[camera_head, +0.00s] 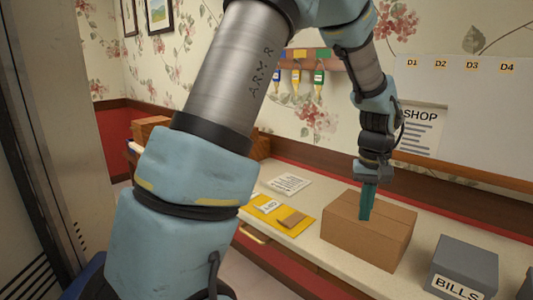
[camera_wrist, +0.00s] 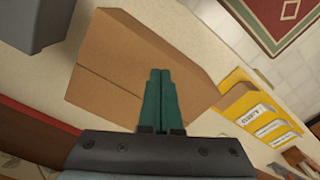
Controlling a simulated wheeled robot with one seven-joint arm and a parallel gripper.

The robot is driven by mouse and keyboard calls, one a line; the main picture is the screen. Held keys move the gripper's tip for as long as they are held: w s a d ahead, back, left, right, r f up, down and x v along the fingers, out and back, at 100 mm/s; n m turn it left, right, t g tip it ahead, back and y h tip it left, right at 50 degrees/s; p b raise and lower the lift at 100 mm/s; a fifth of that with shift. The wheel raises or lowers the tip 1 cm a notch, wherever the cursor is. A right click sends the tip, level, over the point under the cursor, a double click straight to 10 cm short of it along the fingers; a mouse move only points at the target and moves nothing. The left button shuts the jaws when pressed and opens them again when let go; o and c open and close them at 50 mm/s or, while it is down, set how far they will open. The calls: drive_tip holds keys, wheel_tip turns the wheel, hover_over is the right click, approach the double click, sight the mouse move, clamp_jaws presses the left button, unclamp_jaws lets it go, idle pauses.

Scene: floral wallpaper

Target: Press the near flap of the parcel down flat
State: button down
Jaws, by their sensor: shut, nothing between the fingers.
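The parcel (camera_head: 366,250) is a brown cardboard box on the pale counter. Its top looks closed, with a seam running across it. In the wrist view, the parcel (camera_wrist: 115,55) fills the middle, and the seam lies beside my fingers. My gripper (camera_head: 366,218) points down with its green fingers shut and empty, over the near part of the parcel's top. In the wrist view, the fingertips (camera_wrist: 160,72) overlap the near flap's side. I cannot tell whether they touch the cardboard or whether the near flap lies fully flat. My fingers hide part of the top.
A grey box labelled BILLS (camera_head: 464,264) stands right of the parcel. A wall with a SHOP notice (camera_head: 418,128) rises behind. A narrow strip of counter is bare around the parcel.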

drive_tip(key=shift+r, duration=0.15)
idle(0.3)
wheel_tip(320, 180, up, 10)
drive_tip(key=p, duration=0.8)
drive_tip(key=shift+r+p, duration=0.15)
drive_tip(key=shift+p, duration=0.15)
drive_tip(key=s+a+f, duration=0.1)
drive_tip(key=s+a, duration=0.1)
drive_tip(key=a, duration=1.3)
drive_tip(key=s+a+n+t, duration=0.1)
drive_tip(key=s+a, duration=0.1)
drive_tip(key=a, duration=1.3)
drive_tip(key=shift+f+t, duration=0.3)
drive_tip(key=shift+f, duration=0.05)
